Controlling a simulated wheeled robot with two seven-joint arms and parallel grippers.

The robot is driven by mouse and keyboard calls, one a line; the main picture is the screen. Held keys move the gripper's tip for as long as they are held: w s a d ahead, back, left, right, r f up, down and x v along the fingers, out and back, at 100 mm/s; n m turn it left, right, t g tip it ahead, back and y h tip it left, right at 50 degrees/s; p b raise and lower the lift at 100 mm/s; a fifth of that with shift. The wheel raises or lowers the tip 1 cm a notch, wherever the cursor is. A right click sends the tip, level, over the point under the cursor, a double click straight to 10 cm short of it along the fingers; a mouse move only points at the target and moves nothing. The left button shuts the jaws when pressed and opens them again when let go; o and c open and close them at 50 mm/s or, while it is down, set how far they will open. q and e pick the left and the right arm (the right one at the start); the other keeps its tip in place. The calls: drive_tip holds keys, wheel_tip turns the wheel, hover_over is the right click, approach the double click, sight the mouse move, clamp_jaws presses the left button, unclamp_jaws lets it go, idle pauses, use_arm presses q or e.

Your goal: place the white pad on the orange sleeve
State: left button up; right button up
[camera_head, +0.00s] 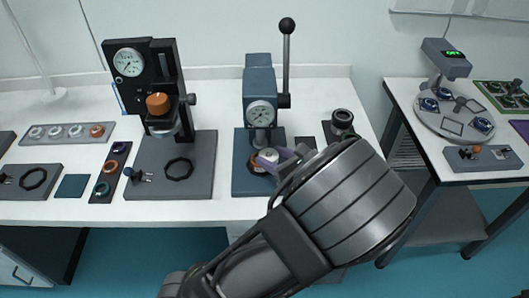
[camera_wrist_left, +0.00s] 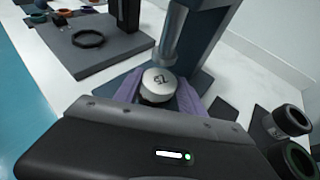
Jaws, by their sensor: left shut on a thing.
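The white pad (camera_wrist_left: 158,80) is a short round cylinder with dark marks on its top. In the left wrist view it sits between the two purple fingers of my left gripper (camera_wrist_left: 162,93), which is shut on it. In the head view my left gripper (camera_head: 276,158) is at the foot of the blue press, below its gauge. A brown-orange rim (camera_head: 258,166) shows there low beside the fingers; I cannot tell whether it is the orange sleeve or whether the pad touches it. An orange cylinder (camera_head: 157,103) stands on the black gauge stand at left. My right gripper is not in view.
The blue press (camera_head: 259,82) with its upright lever (camera_head: 287,60) rises close behind my left gripper. The black gauge stand (camera_head: 130,85) is on the left, with a black ring (camera_head: 178,169) on its base. A dark round part (camera_head: 342,121) stands right of the press.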

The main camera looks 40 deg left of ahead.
sight(270, 156)
use_arm(q)
drive_tip(key=a, duration=0.2)
drive_tip(key=w+a, duration=0.1)
drive_tip(key=a, duration=0.1)
drive_tip(key=shift+d+f, duration=0.15)
drive_tip(key=shift+f, duration=0.45)
drive_tip(key=shift+d+f, duration=0.1)
drive_tip(key=shift+f, duration=0.05)
drive_tip(key=shift+f, duration=0.2)
drive_tip(key=o, duration=1.5)
drive_tip(key=shift+r, duration=0.15)
